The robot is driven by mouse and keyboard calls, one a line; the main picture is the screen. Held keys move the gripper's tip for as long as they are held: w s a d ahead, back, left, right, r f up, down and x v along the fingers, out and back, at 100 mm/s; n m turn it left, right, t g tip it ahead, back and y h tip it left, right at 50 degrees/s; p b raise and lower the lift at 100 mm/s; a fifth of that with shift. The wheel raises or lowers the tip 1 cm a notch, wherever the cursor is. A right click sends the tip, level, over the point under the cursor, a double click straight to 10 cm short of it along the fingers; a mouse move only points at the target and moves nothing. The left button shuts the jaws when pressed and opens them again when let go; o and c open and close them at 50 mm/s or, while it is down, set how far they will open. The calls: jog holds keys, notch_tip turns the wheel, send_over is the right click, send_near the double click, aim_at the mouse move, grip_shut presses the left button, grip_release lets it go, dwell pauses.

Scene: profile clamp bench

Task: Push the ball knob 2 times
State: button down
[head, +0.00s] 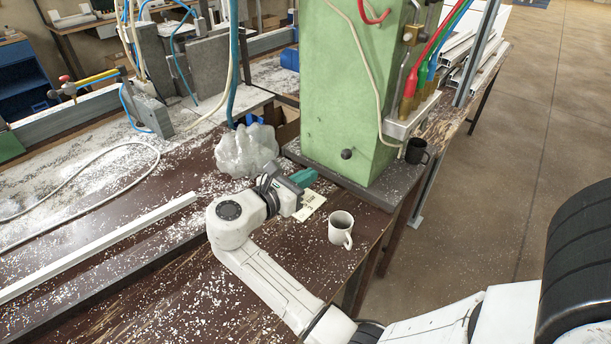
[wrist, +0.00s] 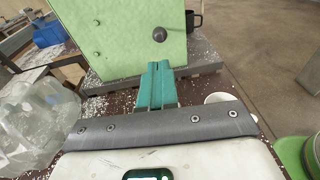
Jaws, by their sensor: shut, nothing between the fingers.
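The ball knob (head: 347,154) is a small dark ball on the lower front face of the green machine column (head: 340,85). In the wrist view the knob (wrist: 159,34) sits on the green face, above and just beyond my fingertips. My gripper (head: 304,177) has teal fingers, is shut and empty, and points toward the column from the left, lower than the knob. In the wrist view my gripper (wrist: 159,68) shows its two fingers pressed together, with a visible gap between the tips and the knob.
A white mug (head: 340,229) stands near the table's front edge, close to my gripper. A black mug (head: 416,151) stands right of the column. A clear crumpled plastic bag (head: 246,150) lies left of my gripper. A paper note (head: 310,204) lies below it. White chips litter the table.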

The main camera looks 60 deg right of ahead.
aim_at(343, 156)
jog(key=p+x, duration=0.1)
jog(key=x, duration=1)
jog(key=shift+r, duration=0.1)
